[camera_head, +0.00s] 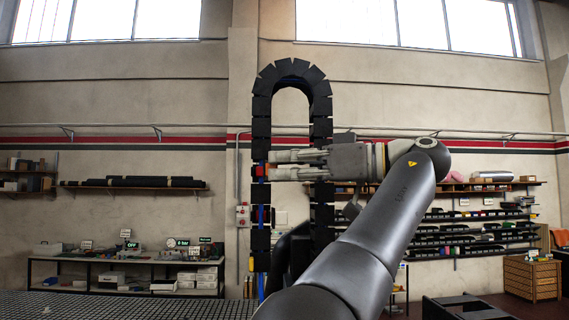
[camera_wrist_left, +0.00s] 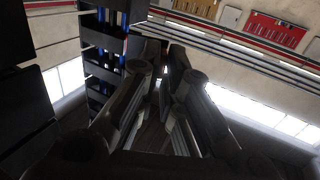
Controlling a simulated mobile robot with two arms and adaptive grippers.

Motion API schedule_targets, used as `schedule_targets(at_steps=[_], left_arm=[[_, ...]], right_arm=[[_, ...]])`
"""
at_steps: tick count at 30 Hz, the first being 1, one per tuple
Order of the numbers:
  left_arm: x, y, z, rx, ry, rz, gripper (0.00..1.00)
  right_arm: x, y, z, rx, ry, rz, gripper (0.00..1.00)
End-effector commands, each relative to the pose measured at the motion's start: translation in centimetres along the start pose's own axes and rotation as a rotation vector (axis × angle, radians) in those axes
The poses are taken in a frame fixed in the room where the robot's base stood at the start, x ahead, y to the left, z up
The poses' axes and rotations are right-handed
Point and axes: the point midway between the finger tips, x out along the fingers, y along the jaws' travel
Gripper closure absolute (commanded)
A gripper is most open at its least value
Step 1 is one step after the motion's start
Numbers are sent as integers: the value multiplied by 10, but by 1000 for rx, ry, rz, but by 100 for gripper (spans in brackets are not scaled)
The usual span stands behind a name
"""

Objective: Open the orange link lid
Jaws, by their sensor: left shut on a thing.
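A black cable chain (camera_head: 263,128) stands upright and bends over in an arch at the top. Blue cables show in its left run, and also in the wrist view, where the chain (camera_wrist_left: 102,40) is at upper left. In the wrist view the fingers (camera_wrist_left: 166,62) converge, and the lid is hidden. My right gripper is not in view.
A dark gridded table (camera_head: 130,305) spans the lower left. Behind are a bench with instruments (camera_head: 125,262), a wall shelf with black rolls (camera_head: 135,183), and racks of bins (camera_head: 470,230) at right. The space left of the chain is free.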

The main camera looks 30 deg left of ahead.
Motion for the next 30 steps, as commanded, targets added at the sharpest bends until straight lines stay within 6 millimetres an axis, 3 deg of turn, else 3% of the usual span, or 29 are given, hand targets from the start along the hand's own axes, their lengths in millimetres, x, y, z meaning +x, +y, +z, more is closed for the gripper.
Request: schedule_targets(at_steps=[15, 16, 21, 30], left_arm=[[0, -1, -4, -8, 6, -2, 100], [0, -1, -4, -8, 6, -2, 90], [0, -1, -3, -6, 4, -3, 71], [0, 0, -1, -3, 2, -4, 71]], right_arm=[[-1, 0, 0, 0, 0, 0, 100], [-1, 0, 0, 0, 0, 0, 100], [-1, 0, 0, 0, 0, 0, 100], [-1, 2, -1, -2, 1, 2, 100]])
